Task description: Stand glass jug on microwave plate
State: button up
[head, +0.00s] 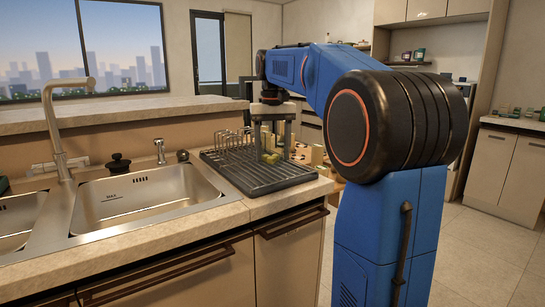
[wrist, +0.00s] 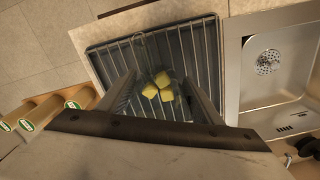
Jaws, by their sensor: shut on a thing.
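The glass jug is clear, with several yellow chunks showing in it. It shows in the head view (head: 268,143) and, faintly outlined, in the wrist view (wrist: 149,55). My gripper (head: 271,136) points down over the dark drying rack, its fingers on both sides of the jug. In the wrist view, my gripper (wrist: 160,92) is shut on the jug, with the yellow chunks between its fingers. The jug looks upright; I cannot tell whether its base touches the rack. No microwave plate can be made out in either view.
The drying rack (head: 262,181) with wire dividers sits on the counter's end. The steel sink (head: 130,200) and tall tap (head: 55,125) are to its left. Open floor (head: 490,250) lies right of the counter.

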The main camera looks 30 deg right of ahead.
jog(key=shift+f, duration=0.8)
jog(key=o, duration=1.3)
jog(key=shift+f, duration=0.1)
notch_tip(320, 180, up, 12)
jog(key=shift+s, duration=0.1)
